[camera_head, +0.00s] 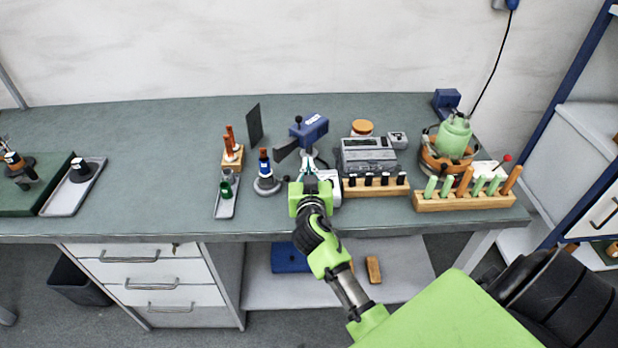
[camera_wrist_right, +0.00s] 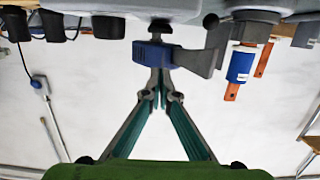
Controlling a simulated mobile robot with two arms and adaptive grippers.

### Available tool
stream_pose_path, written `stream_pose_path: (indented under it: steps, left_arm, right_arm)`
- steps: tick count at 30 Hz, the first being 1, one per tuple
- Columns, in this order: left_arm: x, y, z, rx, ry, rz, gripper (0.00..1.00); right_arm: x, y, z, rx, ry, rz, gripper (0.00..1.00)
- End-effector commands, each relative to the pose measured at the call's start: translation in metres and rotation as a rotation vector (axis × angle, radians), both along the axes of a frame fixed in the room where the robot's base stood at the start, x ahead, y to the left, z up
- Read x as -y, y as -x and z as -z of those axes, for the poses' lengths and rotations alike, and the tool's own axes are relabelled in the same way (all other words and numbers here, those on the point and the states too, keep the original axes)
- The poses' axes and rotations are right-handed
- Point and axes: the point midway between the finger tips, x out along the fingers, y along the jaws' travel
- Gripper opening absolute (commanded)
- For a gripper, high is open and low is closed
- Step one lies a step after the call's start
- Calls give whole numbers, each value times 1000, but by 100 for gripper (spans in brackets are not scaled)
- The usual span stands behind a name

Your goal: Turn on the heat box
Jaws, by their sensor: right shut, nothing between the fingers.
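No label that I can read names the heat box, so I cannot tell for sure which device it is. A grey box-shaped device (camera_head: 368,155) stands on the bench right of my right gripper. A blue device with a black knob (camera_head: 309,130) stands just behind the gripper; it also shows in the right wrist view (camera_wrist_right: 150,53). My right gripper (camera_head: 309,160) is shut and empty over the bench. In the right wrist view its fingertips (camera_wrist_right: 160,88) meet in front of the blue device; whether they touch it is unclear. My left gripper is out of view.
Wooden racks (camera_head: 465,201) with green and orange handles stand at the right, near a green pot on an orange base (camera_head: 453,140). A small grey box (camera_head: 397,140) sits behind. Bottles on a tray (camera_head: 227,202) stand left. The bench's left-middle is clear.

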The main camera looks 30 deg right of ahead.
Motion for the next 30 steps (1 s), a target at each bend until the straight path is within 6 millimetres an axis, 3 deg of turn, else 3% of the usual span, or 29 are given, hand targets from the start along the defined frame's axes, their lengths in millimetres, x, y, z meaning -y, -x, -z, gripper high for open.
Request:
stream_pose_path:
  steps: [6, 13, 19, 30]
  left_arm:
    - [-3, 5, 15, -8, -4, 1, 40]
    - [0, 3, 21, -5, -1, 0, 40]
    - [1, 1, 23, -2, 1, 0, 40]
    - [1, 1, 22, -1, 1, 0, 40]
  right_arm:
    - [-25, 40, -9, -3, -6, -1, 0]
    - [-43, 68, -23, -3, -5, -3, 0]
    - [-48, 77, -29, -4, -3, -1, 0]
    - [-48, 78, -30, -4, -1, -1, 0]
